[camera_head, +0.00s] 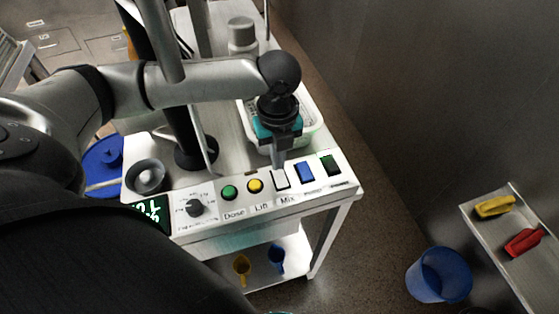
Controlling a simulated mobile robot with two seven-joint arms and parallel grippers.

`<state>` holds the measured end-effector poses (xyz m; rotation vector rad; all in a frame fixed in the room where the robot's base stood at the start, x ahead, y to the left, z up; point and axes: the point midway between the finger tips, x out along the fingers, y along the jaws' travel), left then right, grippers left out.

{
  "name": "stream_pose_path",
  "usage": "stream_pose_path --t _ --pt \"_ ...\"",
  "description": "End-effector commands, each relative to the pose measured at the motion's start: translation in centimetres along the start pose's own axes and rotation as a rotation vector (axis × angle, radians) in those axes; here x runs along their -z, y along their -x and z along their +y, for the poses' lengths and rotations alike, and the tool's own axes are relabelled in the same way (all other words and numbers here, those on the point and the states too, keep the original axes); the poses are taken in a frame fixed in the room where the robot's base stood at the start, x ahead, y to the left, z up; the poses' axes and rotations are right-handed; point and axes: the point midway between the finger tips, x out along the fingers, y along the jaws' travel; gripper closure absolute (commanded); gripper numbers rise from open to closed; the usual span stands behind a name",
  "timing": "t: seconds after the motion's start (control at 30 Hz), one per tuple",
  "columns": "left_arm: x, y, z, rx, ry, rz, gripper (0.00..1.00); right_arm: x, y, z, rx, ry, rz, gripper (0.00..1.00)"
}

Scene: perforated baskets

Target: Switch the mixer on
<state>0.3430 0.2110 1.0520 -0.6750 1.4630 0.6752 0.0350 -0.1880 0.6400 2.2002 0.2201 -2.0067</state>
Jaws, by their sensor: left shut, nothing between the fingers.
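The white control panel (325,188) runs along the front of the bench machine. The pale rocker switch (281,181) sits above the label "Mix". My left gripper (278,167) is shut and empty, pointing down at this switch. Its fingertips are at the switch's upper edge; I cannot tell whether they touch it. The switch's position, on or off, is too small to read. My right gripper is not in view.
Next to the Mix switch are a yellow button (255,186), a green button (229,192), a blue switch (305,172) and a dark green switch (328,164). A black knob (194,208) is at left. A white basin (312,128) stands behind the panel.

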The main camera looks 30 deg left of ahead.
Motion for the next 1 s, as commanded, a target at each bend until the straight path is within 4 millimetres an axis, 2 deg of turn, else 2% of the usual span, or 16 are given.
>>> stream_pose_path --t 1.0 --pt "0.0 -1.6 0.0 0.000 -0.001 0.001 1.00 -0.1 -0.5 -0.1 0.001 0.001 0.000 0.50"
